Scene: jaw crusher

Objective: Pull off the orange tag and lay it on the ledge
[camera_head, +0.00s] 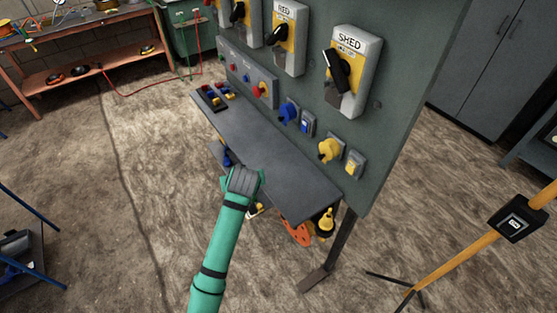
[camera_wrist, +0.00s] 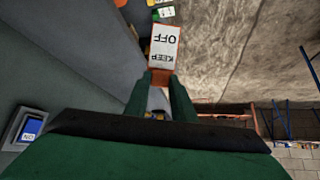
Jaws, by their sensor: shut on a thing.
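The orange tag (camera_wrist: 165,50) has a white face reading "KEEP OFF" and an orange border. In the wrist view it sits between my gripper's fingertips (camera_wrist: 162,79), which are shut on its near end. In the head view my gripper (camera_head: 243,181) is at the front edge of the grey ledge (camera_head: 265,145); the tag is hidden there. I cannot tell whether the tag still touches whatever held it. The ledge runs along the foot of the upright panel, and its middle is bare.
A tray of small coloured pieces (camera_head: 214,97) lies at the ledge's far end. The panel carries switch boxes (camera_head: 353,70), a blue socket (camera_head: 288,112) and a yellow socket (camera_head: 329,150). An orange item (camera_head: 298,233) and a yellow one (camera_head: 325,222) hang below the ledge.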

